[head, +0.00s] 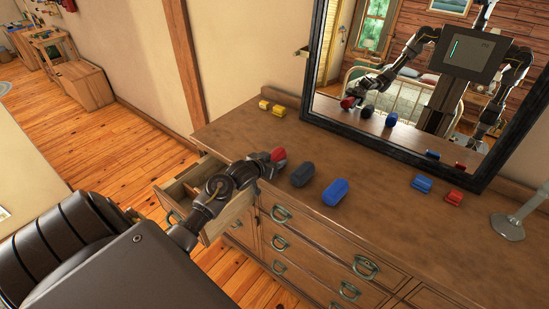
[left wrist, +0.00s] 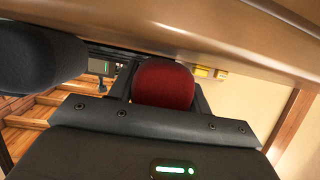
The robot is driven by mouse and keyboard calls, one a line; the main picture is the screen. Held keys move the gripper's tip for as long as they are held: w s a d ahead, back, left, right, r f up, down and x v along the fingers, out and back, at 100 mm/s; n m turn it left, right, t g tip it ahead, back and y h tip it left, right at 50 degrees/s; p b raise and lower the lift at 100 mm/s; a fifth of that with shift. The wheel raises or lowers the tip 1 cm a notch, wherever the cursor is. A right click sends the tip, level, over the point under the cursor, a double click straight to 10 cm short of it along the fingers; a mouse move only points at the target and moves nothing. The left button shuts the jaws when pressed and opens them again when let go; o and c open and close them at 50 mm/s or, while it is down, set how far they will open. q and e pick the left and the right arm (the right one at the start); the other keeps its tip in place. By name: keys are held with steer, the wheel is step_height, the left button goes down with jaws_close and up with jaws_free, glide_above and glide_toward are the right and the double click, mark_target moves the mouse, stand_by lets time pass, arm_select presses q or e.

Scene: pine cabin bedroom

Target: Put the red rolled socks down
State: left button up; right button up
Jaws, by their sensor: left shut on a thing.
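My left gripper (head: 268,160) is shut on the red rolled socks (head: 279,154), low over the left part of the dresser top. Whether the socks touch the wood cannot be told. In the left wrist view the red socks (left wrist: 163,84) sit between the dark fingers, which partly hide them. A dark grey roll (head: 303,174) lies just right of them on the dresser and shows large in the left wrist view (left wrist: 38,62). A blue roll (head: 336,191) lies further right. My right gripper shows only as a small mirror reflection.
The dresser top (head: 385,225) carries yellow items (head: 271,108) at the back left, a small blue item (head: 421,183), a small red item (head: 454,195) and a glassy stand (head: 509,226). A mirror (head: 400,147) stands behind. A drawer (head: 228,215) is open below my left arm.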

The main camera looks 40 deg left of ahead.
arm_select(q)
steer(key=shift+f, duration=0.2)
steer(key=shift+f, duration=0.15)
steer(key=o, duration=1)
steer(key=shift+c, duration=0.2)
